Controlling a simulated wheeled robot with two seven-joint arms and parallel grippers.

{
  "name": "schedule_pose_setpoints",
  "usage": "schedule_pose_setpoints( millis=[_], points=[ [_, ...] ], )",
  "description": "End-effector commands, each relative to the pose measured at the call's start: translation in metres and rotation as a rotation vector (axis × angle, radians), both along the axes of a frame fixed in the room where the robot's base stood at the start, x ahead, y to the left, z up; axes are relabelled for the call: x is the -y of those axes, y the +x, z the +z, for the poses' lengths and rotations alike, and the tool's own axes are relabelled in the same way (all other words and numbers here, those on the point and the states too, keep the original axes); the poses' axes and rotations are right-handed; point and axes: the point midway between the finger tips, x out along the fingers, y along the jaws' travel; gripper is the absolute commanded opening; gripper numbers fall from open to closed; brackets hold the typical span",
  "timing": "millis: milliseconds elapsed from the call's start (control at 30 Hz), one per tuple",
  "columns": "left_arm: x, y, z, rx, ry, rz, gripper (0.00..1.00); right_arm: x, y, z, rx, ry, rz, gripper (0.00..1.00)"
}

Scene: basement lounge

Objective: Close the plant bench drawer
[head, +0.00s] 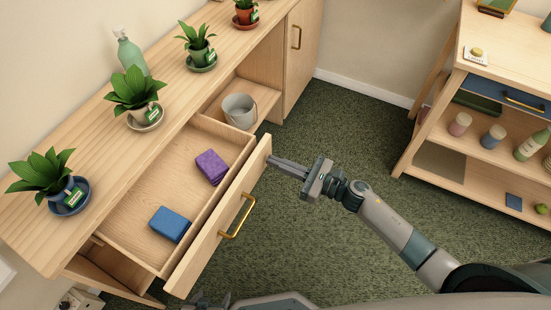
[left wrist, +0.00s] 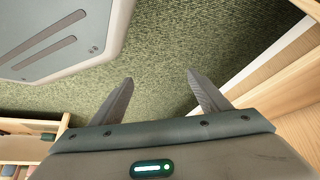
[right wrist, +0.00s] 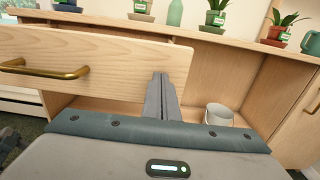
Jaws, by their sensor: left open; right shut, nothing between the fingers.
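The plant bench (head: 175,95) stands along the wall at left. Its drawer (head: 137,207) is pulled out, with a wooden front (head: 205,240) and brass handle (head: 238,217). A purple block (head: 211,167) and a blue block (head: 170,225) lie inside. My right gripper (head: 272,161) is shut and empty, its tips at the outer face of the drawer front near its far end. The right wrist view shows the fingers (right wrist: 161,80) against that end; I cannot tell whether they touch. My left gripper (head: 207,300) is open and low at the bottom edge; its fingers (left wrist: 160,85) point over carpet.
Several potted plants (head: 135,95) and a green bottle (head: 131,52) stand on the bench top. A grey bucket (head: 239,110) sits in the open compartment beyond the drawer. A shelf unit (head: 450,130) stands at right. Green carpet (head: 340,130) lies clear between them.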

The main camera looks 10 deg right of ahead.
Motion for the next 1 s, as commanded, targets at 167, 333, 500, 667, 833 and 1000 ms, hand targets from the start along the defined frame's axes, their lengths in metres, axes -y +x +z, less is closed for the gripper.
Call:
schedule_pose_setpoints(
  millis=[167,333,500,667,833,1000],
  points=[
    [0.003,0.002,0.003,0.017,-0.005,-0.002,0.7,-0.006,0.004,0.0,0.0,0.0,0.0,0.0],
    [0.003,0.002,0.002,0.018,-0.006,-0.002,0.7,-0.006,0.004,0.0,0.0,0.0,0.0,0.0],
    [0.003,0.002,0.002,0.018,-0.006,-0.002,0.7,-0.006,0.004,0.0,0.001,-0.001,0.0,0.0],
    [0.002,0.002,0.0,0.013,-0.004,-0.002,0.7,-0.01,0.007,-0.001,0.001,0.0,0.0,0.0],
    [-0.002,-0.002,-0.005,-0.017,0.004,0.002,0.7,-0.022,0.016,-0.001,0.003,0.0,0.0,0.0],
    [-0.012,-0.009,-0.012,-0.075,0.023,0.011,0.7,-0.045,0.033,-0.002,0.003,0.001,0.001,0.0]
  ],
)
